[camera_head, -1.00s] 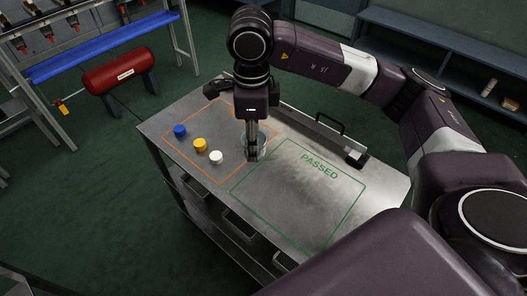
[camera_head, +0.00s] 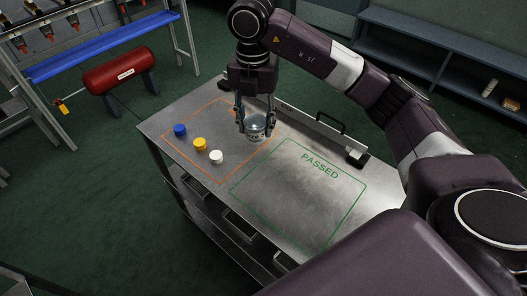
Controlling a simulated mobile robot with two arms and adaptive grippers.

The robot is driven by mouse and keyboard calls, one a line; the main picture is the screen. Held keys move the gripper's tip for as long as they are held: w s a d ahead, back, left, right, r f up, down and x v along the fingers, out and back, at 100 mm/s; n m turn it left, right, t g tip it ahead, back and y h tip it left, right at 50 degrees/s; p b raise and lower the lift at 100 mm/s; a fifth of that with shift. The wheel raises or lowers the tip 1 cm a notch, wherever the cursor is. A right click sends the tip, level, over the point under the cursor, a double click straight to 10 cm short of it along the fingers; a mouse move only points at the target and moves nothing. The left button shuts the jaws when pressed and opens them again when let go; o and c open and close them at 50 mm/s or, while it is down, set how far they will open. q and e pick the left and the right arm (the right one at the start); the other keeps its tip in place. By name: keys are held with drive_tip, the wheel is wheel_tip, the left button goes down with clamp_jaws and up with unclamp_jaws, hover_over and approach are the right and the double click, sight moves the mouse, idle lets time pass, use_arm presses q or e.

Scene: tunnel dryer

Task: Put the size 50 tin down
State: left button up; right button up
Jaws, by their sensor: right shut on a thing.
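A silvery tin (camera_head: 256,131) is held between the fingers of my right gripper (camera_head: 256,125). The tin is at the right edge of the orange-outlined area (camera_head: 222,184) on the metal cart top. I cannot tell whether its base touches the surface or is slightly above it. Its size marking is too small to read. My right arm comes in from the right, with the gripper pointing down. My left gripper does not show.
A blue piece (camera_head: 180,130), a yellow piece (camera_head: 200,145) and a white piece (camera_head: 216,157) stand inside the orange outline. The green PASSED outline (camera_head: 328,249) is empty. A raised rail with a black handle (camera_head: 330,123) runs along the cart's back edge.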

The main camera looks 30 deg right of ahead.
drive_tip(key=shift+f, duration=0.3)
hover_over(258, 179)
wheel_tip(258, 179, down, 14)
drive_tip(key=shift+f, duration=0.1)
wheel_tip(258, 179, down, 5)
drive_tip(key=shift+f+p, duration=0.1)
drive_tip(key=shift+p, duration=0.3)
drive_tip(key=shift+f, duration=0.2)
drive_tip(key=o, duration=1.2)
drive_tip(key=shift+c, duration=0.2)
drive_tip(key=shift+r, duration=0.1)
